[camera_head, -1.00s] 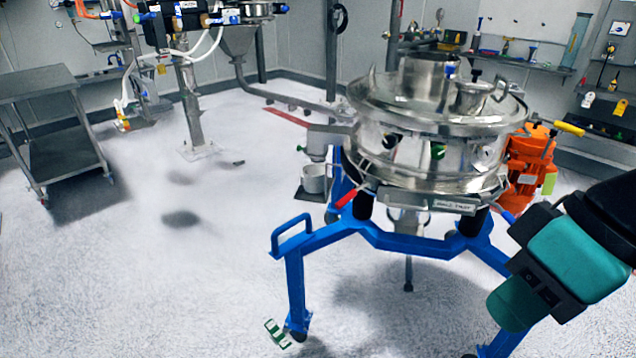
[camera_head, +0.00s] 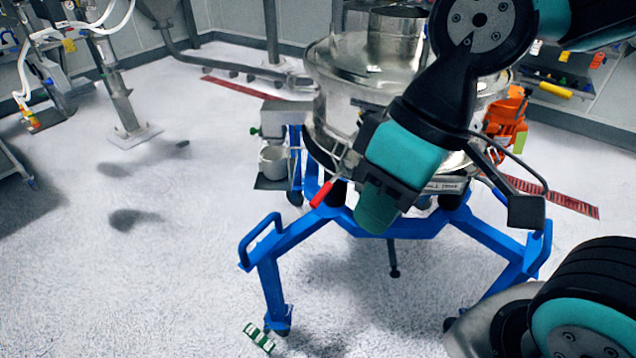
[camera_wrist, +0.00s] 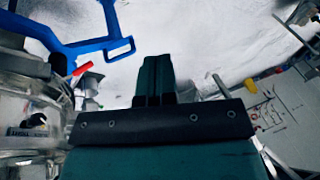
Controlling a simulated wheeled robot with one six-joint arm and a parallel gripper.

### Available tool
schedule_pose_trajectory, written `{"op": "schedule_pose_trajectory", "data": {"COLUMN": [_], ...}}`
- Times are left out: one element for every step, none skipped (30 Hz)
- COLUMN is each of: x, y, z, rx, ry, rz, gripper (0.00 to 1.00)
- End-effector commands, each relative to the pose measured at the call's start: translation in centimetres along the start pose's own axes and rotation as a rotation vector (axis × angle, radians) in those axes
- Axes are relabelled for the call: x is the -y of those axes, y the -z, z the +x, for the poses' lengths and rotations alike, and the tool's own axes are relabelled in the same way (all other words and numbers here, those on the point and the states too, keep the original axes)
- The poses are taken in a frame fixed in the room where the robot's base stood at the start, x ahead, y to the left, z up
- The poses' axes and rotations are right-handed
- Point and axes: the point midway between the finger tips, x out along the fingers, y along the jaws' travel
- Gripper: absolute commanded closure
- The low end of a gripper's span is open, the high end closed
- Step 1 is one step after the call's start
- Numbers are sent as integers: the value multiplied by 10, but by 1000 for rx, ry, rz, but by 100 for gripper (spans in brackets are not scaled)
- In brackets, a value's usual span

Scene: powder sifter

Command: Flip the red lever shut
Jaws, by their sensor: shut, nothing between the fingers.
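The red lever (camera_head: 321,194) sticks out at the lower left of the steel sifter (camera_head: 335,95), just above the blue frame. It also shows in the wrist view as a small red bar (camera_wrist: 82,69), left of my gripper (camera_wrist: 156,62). My gripper's fingers are together and empty, apart from the lever in that picture. In the head view my arm crosses in front of the sifter, and its teal wrist part is right of the lever. The lever's base is partly hidden.
The blue stand (camera_head: 330,222) has splayed legs and a loop handle (camera_head: 260,240) at the left. An orange unit (camera_head: 505,120) is at the right. The floor at the left is mostly clear.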

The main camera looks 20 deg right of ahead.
Motion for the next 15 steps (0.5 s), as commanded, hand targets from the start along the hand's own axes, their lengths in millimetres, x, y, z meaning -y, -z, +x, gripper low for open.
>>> {"op": "schedule_pose_trajectory", "data": {"x": [0,0,0,0,-1,-4,-8,-15,-27,-38,-52,-72,-88,-105,-126], "y": [0,0,0,0,1,4,8,14,24,34,44,58,68,77,88], "z": [0,0,0,0,1,3,5,9,16,22,28,38,45,52,60], "rx": [0,0,0,0,-1,-7,-15,-25,-46,-67,-93,-133,-167,-203,-252], "ry": [0,0,0,0,-1,-5,-11,-21,-36,-51,-68,-94,-112,-130,-152], "rz": [0,0,0,1,7,32,67,118,210,295,392,528,632,734,861], "gripper": [100,100,100,100,100,100,100,100,100,100,100,100,100,100,100]}}
